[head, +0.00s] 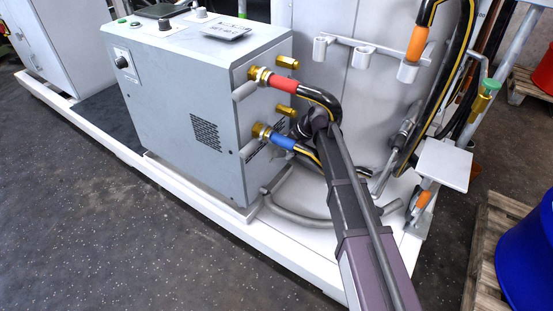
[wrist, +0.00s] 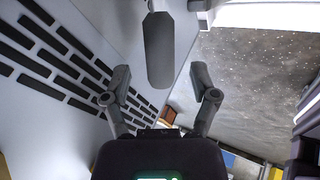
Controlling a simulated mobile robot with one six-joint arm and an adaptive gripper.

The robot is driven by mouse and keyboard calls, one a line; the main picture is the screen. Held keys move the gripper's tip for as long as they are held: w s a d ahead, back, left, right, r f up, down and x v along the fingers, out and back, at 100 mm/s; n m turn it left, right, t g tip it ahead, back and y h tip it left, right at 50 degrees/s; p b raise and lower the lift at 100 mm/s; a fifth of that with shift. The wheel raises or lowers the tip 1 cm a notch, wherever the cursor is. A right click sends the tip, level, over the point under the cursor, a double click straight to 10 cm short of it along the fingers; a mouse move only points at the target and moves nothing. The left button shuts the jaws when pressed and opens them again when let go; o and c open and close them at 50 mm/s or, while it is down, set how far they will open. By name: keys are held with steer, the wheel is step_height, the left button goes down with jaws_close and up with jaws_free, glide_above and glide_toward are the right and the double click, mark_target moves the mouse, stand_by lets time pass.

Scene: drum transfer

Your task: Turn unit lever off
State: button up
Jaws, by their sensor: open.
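The grey unit (head: 185,110) stands on a white platform. In the wrist view a dark grey rounded lever (wrist: 158,50) reaches down from the top, close to a slotted panel. I cannot tell for sure which handle it is. My gripper (wrist: 159,74) is open, with one finger on each side of the lever's lower end and visible gaps. In the head view my arm and the hoses largely hide the gripper.
A red-collared hose (head: 283,84) and a blue-collared hose (head: 283,142) leave the unit's right side and curve close to my arm. A bent grey pipe (head: 300,218) lies on the platform. A blue drum (head: 528,255) on a pallet stands at right. The floor at front left is clear.

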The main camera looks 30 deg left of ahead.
mark_target(281, 152)
steer(key=shift+b+x, duration=1.35)
steer(key=shift+x, duration=0.65)
jaws_close()
